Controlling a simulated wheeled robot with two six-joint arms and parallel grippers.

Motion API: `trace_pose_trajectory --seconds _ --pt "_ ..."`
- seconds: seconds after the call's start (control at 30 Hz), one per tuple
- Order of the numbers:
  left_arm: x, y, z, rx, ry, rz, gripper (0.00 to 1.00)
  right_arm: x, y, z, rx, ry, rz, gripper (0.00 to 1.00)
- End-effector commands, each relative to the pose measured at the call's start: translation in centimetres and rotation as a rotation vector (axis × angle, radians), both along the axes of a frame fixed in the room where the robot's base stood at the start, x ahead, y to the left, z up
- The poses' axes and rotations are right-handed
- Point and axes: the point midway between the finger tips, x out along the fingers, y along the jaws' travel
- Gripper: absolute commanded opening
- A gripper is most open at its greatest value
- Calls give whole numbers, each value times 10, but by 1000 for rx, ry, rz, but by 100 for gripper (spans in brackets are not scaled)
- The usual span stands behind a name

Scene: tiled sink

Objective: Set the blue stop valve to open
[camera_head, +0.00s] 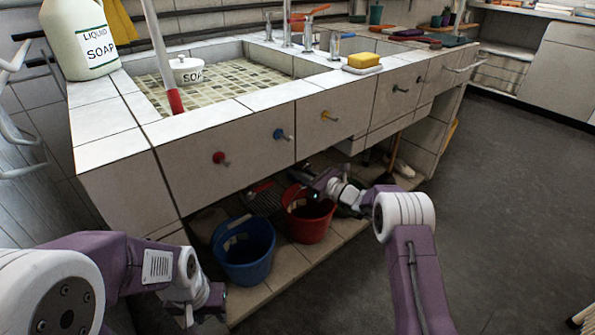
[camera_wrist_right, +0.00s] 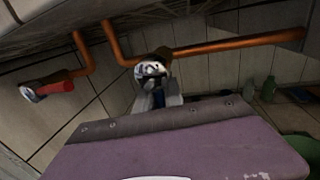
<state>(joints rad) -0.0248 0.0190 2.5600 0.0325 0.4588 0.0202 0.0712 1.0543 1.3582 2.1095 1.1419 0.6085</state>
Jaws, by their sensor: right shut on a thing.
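The blue stop valve (camera_wrist_right: 158,98) is under the sink, at the middle of the right wrist view. Its chrome body (camera_wrist_right: 150,69) sits at a copper pipe, and its blue handle is mostly hidden between my fingers. My right gripper (camera_wrist_right: 156,106) is shut on this handle; in the head view it reaches under the counter above the red bucket. The handle's exact angle is hard to tell. My left gripper (camera_head: 203,303) is low at the left, in front of the counter and away from the valve; its fingers are too unclear to judge.
A red-handled valve (camera_wrist_right: 55,86) is on another pipe to the left. A copper pipe (camera_wrist_right: 240,46) runs right from the blue valve. A blue bucket (camera_head: 243,252) and a red bucket (camera_head: 310,220) stand on the tiled ledge below. The counter front (camera_head: 250,155) overhangs my right gripper.

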Motion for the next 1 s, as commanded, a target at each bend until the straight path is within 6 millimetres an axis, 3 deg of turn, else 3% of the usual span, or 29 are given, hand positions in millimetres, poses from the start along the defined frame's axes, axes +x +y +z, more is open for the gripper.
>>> trace_pose_trajectory --seconds 0.67,1.0 --pt "0 0 -1 0 0 0 36 0 0 -2 -15 -7 1 0" --pt "0 0 -6 0 0 0 36 3 -5 -4 -168 -117 1 0"
